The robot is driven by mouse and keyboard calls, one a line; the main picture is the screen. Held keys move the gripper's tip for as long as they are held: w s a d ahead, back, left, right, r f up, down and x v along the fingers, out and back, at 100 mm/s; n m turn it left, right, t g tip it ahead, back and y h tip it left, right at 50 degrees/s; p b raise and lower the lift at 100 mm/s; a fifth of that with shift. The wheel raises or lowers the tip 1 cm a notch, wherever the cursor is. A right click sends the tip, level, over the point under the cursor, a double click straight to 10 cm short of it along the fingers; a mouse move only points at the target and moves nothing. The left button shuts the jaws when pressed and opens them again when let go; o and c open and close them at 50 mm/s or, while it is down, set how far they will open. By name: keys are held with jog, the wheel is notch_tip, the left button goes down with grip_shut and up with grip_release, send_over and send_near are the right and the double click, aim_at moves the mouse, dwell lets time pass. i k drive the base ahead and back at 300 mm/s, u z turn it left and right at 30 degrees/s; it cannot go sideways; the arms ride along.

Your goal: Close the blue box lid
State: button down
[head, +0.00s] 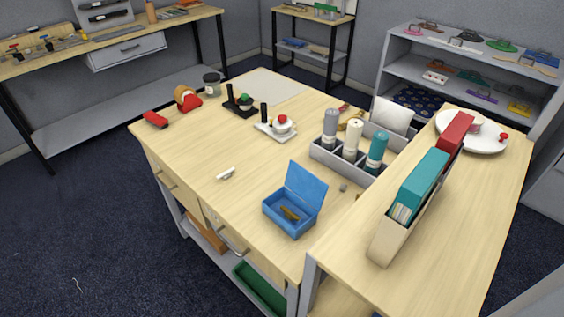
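The blue box (284,218) stands on the near part of the wooden table. Its blue lid (305,186) is raised and tilts up from the back right side of the box. A small brownish-yellow item (290,213) lies inside the box. My gripper is not seen in the head view.
A small white handle-shaped item (226,173) lies left of the box. A grey divided tray (345,168) with several bottles stands behind it. A raised wooden shelf (440,226) holding a file holder with teal and red binders (419,183) is to the right. The table's front edge is close to the box.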

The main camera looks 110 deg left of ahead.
aim_at(311, 189)
jog(key=u, duration=4.8)
jog(key=i, duration=1.65)
jog(key=z, duration=0.05)
